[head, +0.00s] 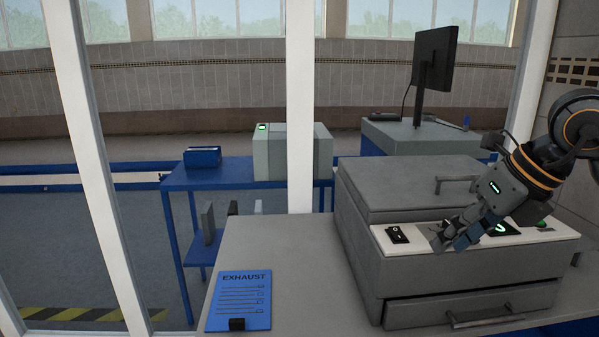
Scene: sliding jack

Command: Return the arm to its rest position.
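My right arm comes in from the right edge. My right gripper (447,237) is low over the white control strip on the front of a grey machine (375,187), just right of a black rocker switch (397,234). Its fingers point down and left. They are small and partly overlap, so I cannot tell whether they are open or shut, or whether they touch the strip. A green-lit display (502,229) and a green button (541,224) lie on the strip to the right of the fingers. My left gripper is not in view.
The machine stands on a grey table (262,245) with a blue EXHAUST clipboard (239,300) at the front left. The machine has a lid handle (456,182) and a front drawer (470,305). White window posts (300,120) stand behind; a monitor (434,68) is beyond.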

